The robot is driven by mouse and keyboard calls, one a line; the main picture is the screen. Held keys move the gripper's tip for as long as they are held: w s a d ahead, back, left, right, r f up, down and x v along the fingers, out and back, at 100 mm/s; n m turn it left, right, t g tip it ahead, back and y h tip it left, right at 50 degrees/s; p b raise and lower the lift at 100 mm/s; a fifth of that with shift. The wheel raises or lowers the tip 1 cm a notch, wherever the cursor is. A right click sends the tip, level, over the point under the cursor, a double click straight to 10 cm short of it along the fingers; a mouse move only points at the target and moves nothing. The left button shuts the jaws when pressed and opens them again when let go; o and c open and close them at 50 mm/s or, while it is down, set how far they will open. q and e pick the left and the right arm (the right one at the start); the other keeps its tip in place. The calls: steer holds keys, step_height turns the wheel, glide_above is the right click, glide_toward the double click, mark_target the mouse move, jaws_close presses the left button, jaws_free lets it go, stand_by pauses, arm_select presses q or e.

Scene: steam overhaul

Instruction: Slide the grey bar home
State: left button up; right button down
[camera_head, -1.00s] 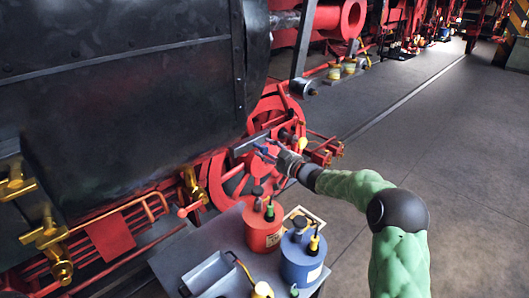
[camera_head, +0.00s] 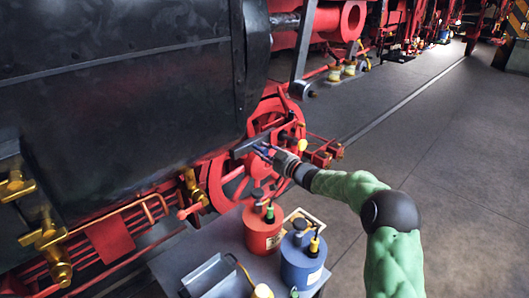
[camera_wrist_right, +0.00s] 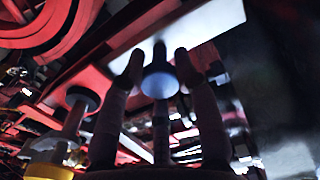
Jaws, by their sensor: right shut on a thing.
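The grey bar (camera_head: 246,146) lies along the flank of the engine, in front of the red spoked wheel and by the lower edge of the black casing. My right gripper (camera_head: 266,152) reaches it from the right. In the right wrist view my fingers (camera_wrist_right: 160,80) are closed around a round blue-grey knob (camera_wrist_right: 160,84), and the pale underside of the bar (camera_wrist_right: 190,32) shows just behind it. The bar's left end is close to the casing; I cannot tell how it seats there. My left gripper is not in view.
The black casing (camera_head: 120,110) fills the left. A red wheel (camera_head: 232,178) is behind the bar. A grey cart (camera_head: 222,232) below carries a red can (camera_head: 262,236), a blue can (camera_head: 302,264) and a grey tray (camera_head: 210,276). Open floor (camera_head: 450,160) lies to the right.

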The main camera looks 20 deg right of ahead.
mark_target(262, 140)
steer(key=shift+w+d+r+p, duration=0.15)
steer(key=shift+d+r+p, duration=0.2)
steer(key=shift+d+r, duration=0.15)
steer(key=shift+w+d+p, duration=0.2)
steer(key=shift+d+p, duration=0.25)
steer(key=shift+d, duration=0.1)
steer(key=shift+w+d+p, duration=0.2)
steer(key=shift+d+p, duration=0.25)
steer(key=shift+d, duration=0.1)
steer(key=shift+d+r, duration=0.1)
steer(key=c, duration=0.9)
jaws_free()
steer(key=shift+f, duration=0.25)
steer(key=shift+f, duration=0.1)
